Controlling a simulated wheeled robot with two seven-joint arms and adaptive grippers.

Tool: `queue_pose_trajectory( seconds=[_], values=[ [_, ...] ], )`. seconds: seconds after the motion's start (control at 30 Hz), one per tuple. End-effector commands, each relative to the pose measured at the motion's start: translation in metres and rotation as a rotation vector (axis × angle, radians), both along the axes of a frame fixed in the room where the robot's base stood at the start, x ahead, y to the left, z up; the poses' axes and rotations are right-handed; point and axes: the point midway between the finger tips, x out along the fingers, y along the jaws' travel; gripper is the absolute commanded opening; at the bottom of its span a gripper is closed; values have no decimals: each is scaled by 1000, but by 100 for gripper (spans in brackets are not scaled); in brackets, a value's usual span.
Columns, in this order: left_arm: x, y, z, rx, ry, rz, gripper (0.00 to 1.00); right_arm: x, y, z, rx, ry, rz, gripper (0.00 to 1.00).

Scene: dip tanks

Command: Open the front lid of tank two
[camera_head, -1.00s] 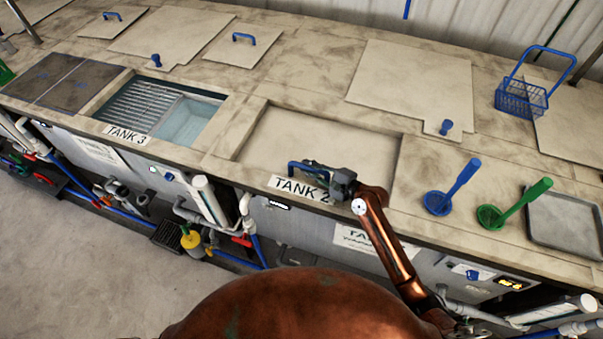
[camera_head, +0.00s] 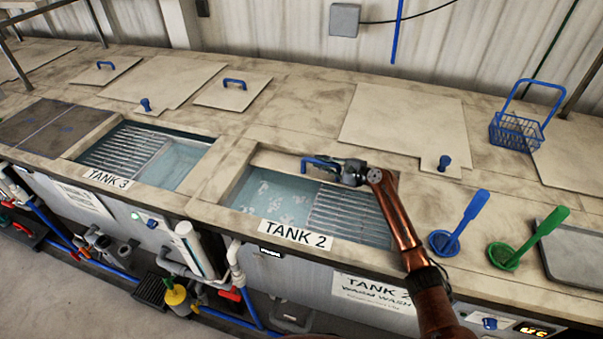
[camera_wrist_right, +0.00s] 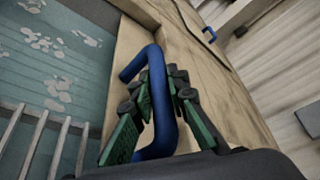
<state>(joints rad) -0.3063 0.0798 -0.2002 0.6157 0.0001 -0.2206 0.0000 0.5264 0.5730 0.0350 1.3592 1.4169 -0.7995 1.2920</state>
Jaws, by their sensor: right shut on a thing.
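Tank two, with its "TANK 2" label (camera_head: 295,235) on the front rim, is uncovered at the front. Its water (camera_head: 272,197) shows on the left and a metal grate (camera_head: 346,214) on the right. My right gripper (camera_head: 338,168) is at the back edge of this opening, shut on the blue lid handle (camera_head: 316,161). In the right wrist view the green-padded fingers close around the blue handle (camera_wrist_right: 157,80), with water and grate bars to the left. Most of the front lid cannot be made out in the head view. My left gripper is not in view.
Tank three (camera_head: 145,155) stands uncovered to the left. A tan back cover (camera_head: 400,120) with a blue knob (camera_head: 444,163) lies behind tank two. A blue ladle (camera_head: 460,225), a green ladle (camera_head: 528,240) and a blue wire basket (camera_head: 517,130) are on the right.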

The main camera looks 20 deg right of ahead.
Motion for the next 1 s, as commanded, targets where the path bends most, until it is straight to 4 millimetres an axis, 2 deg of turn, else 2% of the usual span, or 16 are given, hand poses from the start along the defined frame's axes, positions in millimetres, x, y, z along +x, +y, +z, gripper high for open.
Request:
queue_pose_trajectory(
  seconds=[0.13, 0.43, 0.47, 0.53, 0.87, 1.0],
  values=[
    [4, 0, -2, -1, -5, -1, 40, 1, -11, 0, 0, 0, -11, 0],
    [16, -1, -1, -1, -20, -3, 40, 1, -11, 1, -1, -1, -12, 0],
    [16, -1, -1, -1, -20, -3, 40, 1, -11, 0, -1, -1, -12, 17],
    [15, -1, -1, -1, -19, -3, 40, 1, -11, 0, -3, -1, -11, 21],
    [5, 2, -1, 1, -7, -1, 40, 0, -10, 0, -1, 1, -8, 22],
    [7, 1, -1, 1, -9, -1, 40, -12, -19, 3, -2, 0, -8, 22]
  ],
)
